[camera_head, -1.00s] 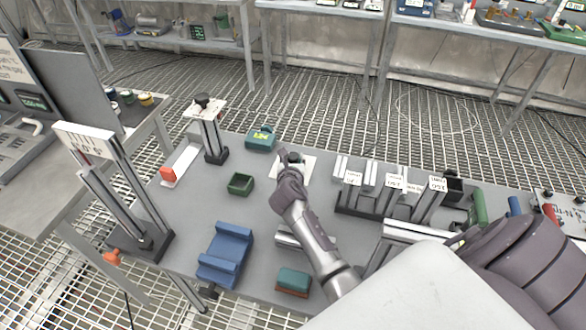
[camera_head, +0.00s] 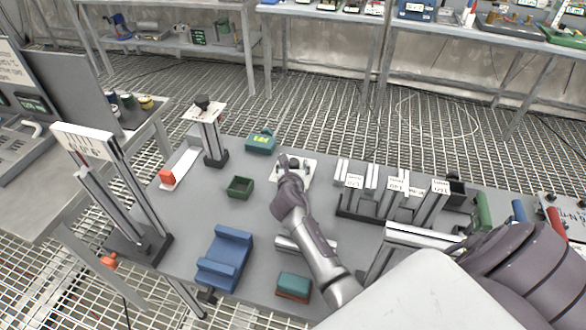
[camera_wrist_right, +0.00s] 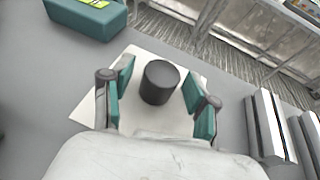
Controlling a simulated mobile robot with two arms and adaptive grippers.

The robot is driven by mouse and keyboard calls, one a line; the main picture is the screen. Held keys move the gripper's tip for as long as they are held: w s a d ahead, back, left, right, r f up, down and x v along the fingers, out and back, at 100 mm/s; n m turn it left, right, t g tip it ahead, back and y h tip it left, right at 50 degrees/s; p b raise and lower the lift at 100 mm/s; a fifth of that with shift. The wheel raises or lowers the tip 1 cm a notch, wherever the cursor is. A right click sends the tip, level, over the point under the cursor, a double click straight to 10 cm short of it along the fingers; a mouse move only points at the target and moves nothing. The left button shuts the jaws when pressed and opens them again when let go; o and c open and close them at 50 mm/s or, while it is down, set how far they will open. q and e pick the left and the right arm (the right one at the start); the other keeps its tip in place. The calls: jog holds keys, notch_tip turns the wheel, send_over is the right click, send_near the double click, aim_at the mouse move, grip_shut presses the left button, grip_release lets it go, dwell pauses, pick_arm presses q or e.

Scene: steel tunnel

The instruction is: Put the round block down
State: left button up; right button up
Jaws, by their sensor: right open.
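The round block is a dark grey cylinder (camera_wrist_right: 160,82). It stands upright on a white square sheet (camera_wrist_right: 88,108) in the right wrist view. My right gripper (camera_wrist_right: 157,100) is open, with one teal-padded finger on each side of the block and a visible gap at both sides. In the head view my right gripper (camera_head: 294,166) is over the same white sheet (camera_head: 310,171) near the middle of the table; the block is small there and partly hidden by the gripper. My left gripper is not in view.
A teal box (camera_head: 261,141) lies just behind the sheet, and a green open bin (camera_head: 240,187) is to the left. A rack of metal profiles with labels (camera_head: 390,195) stands to the right. A blue cradle (camera_head: 225,258) is at front left. Bare table lies between them.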

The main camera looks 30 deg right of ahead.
jog(key=v, duration=1.2)
jog(key=shift+s+r+p, duration=0.1)
jog(key=shift+p, duration=0.3)
